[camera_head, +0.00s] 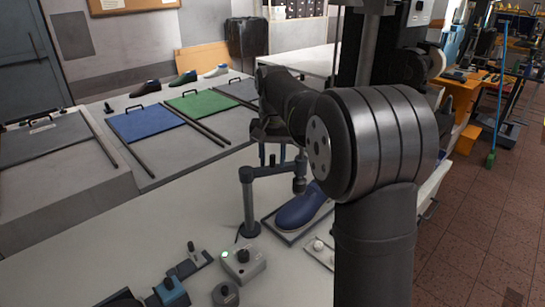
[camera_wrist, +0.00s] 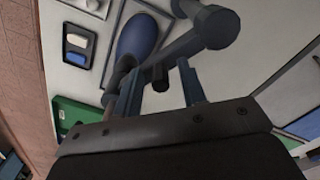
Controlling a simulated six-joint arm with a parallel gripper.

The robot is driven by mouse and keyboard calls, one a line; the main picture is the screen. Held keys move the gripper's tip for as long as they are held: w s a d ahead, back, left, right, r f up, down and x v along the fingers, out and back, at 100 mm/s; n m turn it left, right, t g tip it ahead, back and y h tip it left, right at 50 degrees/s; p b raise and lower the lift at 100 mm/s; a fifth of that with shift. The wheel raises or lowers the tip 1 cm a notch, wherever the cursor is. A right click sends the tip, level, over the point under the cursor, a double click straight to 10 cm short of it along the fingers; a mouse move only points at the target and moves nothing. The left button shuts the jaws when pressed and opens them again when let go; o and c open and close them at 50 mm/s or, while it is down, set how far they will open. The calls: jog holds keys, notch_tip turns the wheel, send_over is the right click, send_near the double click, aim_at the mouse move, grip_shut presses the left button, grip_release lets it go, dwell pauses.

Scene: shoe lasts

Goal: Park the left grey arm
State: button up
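The grey arm (camera_head: 246,190) is a post on the white table with a horizontal bar reaching right, over the heel of a blue shoe last (camera_head: 302,208). A dark knob hangs at the bar's end. In the wrist view the grey arm (camera_wrist: 190,42) crosses the picture beside the blue last (camera_wrist: 138,37). My gripper (camera_head: 273,156) points down just above the bar. In the wrist view my gripper (camera_wrist: 158,82) has its fingers apart, with part of the grey arm showing between them. I cannot tell whether they touch it. My arm hides part of the last.
A grey box with a green light (camera_head: 243,260) and other small controls stand at the front. A tray with small pieces (camera_head: 320,250) lies beside the last. Blue (camera_head: 143,122) and green (camera_head: 202,103) mats lie at the back left.

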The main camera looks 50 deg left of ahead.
grip_shut()
jog(key=shift+s+d, duration=0.1)
jog(key=shift+d, duration=0.05)
jog(key=s+d+m, duration=0.3)
jog(key=s+m, duration=0.3)
jog(key=m, duration=0.6)
jog(key=shift+s+d+m, duration=0.25)
jog(key=shift+m, duration=0.05)
jog(key=shift+s, duration=0.1)
dwell(0.5)
grip_release()
